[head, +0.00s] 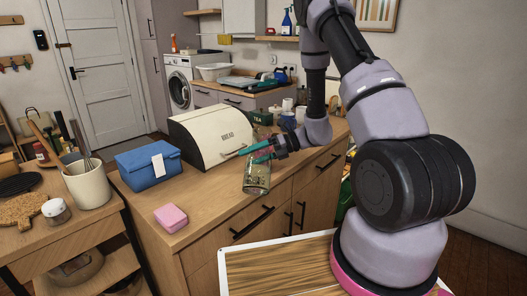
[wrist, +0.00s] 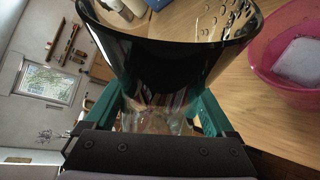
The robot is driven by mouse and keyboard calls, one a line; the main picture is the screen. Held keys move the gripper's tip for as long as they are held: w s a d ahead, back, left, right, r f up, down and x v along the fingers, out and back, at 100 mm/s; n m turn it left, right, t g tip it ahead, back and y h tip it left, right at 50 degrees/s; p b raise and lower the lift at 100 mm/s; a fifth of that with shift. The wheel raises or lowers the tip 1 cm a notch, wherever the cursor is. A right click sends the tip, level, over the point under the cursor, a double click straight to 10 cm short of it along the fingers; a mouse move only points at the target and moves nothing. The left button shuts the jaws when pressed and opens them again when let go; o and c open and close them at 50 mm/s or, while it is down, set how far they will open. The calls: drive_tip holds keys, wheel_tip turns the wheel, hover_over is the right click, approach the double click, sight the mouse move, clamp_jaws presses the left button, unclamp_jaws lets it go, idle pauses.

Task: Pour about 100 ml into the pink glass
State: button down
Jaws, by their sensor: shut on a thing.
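My gripper (head: 259,153) has teal fingers and is shut on a clear glass vessel (head: 257,179), held near the front edge of the wooden counter. In the wrist view the vessel (wrist: 160,62) fills the middle between the fingers, its wide rim toward the top, looking dark and reflective. Small drop-like spots show inside the rim; I cannot tell how much liquid it holds. A pink see-through glass (wrist: 262,64) stands on the wood at the right of the wrist view, apart from the vessel, with a pale patch inside. I cannot make out this glass in the head view.
A cream bread box (head: 205,137) stands behind the vessel, and a blue box (head: 148,171) is to its left. Jars and mugs stand behind my gripper. The counter between the pink box and vessel is clear.

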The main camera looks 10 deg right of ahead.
drive_tip(key=shift+r, duration=0.1)
drive_tip(key=shift+w+r+n+t+h, duration=0.3)
drive_tip(key=shift+r+n+t, duration=0.1)
drive_tip(key=shift+r+n, duration=0.1)
drive_tip(key=shift+d+r+n+t, duration=0.1)
drive_tip(key=shift+r+n+t, duration=0.35)
drive_tip(key=shift+n, duration=0.35)
drive_tip(key=shift+s+r+n+t+h+b, duration=0.35)
drive_tip(key=shift+n+t+h, duration=0.15)
drive_tip(key=shift+n+t, duration=0.4)
drive_tip(key=shift+s+a+f+n+t+h, duration=0.15)
drive_tip(key=shift+n+t, duration=0.25)
drive_tip(key=shift+n, duration=0.3)
drive_tip(key=shift+w+a+f+n+t+h, duration=0.15)
drive_tip(key=shift+n+t, duration=0.2)
drive_tip(key=shift+n, duration=0.35)
drive_tip(key=shift+s+d, duration=0.1)
drive_tip(key=shift+r, duration=0.15)
idle(0.4)
